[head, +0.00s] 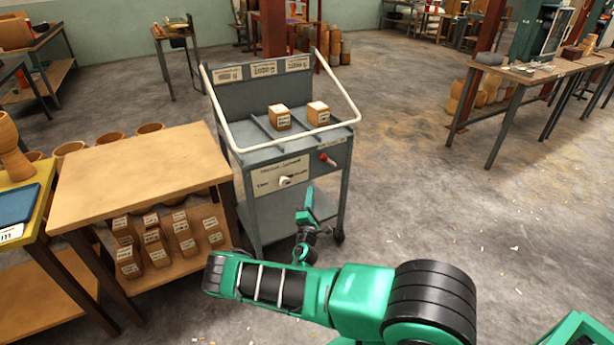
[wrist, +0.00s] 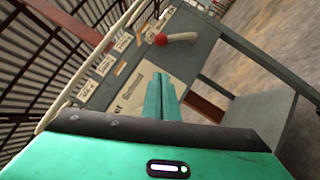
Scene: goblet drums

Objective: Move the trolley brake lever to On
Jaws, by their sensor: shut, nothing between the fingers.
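The grey trolley (head: 320,138) stands in the middle of the head view. Its front panel carries a lever with a red knob (head: 324,157), probably the brake lever, and a pale knob (head: 285,181) on a white label plate (head: 262,187). The plate's lettering is too small to read. In the tilted wrist view, the red ball knob (wrist: 161,40) sits on a pale shaft (wrist: 182,37), beyond my fingertips and apart from them. My gripper (head: 308,194) is shut and empty in front of the trolley's panel; its green fingers (wrist: 161,98) cover part of the label plate (wrist: 128,92).
Two wooden blocks (head: 279,117) (head: 318,113) stand on the trolley's top, inside a white rail (head: 218,105). A wooden table (head: 140,165) with several blocks on its lower shelf is close on the left. The floor (head: 430,170) right of the trolley is open.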

